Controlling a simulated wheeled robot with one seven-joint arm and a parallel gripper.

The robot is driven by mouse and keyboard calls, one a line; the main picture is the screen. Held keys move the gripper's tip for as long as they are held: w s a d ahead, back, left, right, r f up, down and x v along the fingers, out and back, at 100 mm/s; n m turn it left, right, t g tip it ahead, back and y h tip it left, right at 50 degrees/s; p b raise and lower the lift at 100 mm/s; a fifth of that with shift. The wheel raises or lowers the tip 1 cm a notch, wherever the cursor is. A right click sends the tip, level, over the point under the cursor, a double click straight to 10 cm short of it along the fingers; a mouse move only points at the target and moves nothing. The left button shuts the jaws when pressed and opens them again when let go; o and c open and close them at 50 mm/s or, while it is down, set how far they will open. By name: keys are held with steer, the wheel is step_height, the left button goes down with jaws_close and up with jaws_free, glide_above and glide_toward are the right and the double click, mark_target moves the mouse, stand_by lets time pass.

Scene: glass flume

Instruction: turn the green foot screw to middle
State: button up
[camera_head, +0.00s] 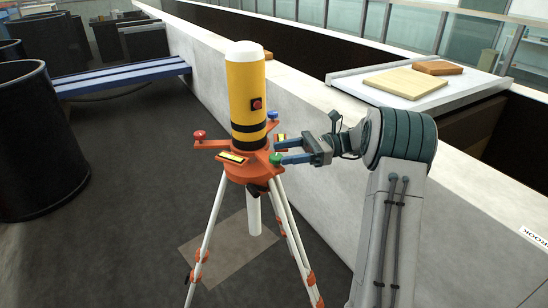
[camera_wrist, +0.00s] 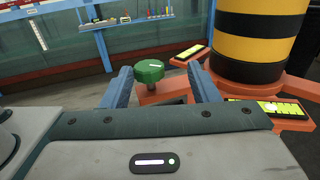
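The green foot screw (camera_head: 276,159) sits on the right front arm of the orange tripod head (camera_head: 243,176). In the wrist view the green foot screw (camera_wrist: 149,71) is a round knob with a short pale mark on top. My gripper (camera_head: 284,152) reaches in from the right with its blue fingers apart. In the wrist view my gripper (camera_wrist: 160,72) is open, and the knob shows between the two fingers, nearer the left one. I see no finger clearly touching it.
A yellow cylinder (camera_head: 246,95) with black bands stands on the tripod head, close to my fingers. A red screw (camera_head: 199,135) and a blue screw (camera_head: 273,115) sit on the other arms. A yellow level vial (camera_wrist: 278,108) lies right of my fingers. A pale wall (camera_head: 330,120) runs behind.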

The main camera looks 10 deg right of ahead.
steer(key=d+b, duration=0.1)
steer(key=d, duration=0.8)
steer(key=shift+w, duration=0.25)
steer(key=shift+a, duration=0.1)
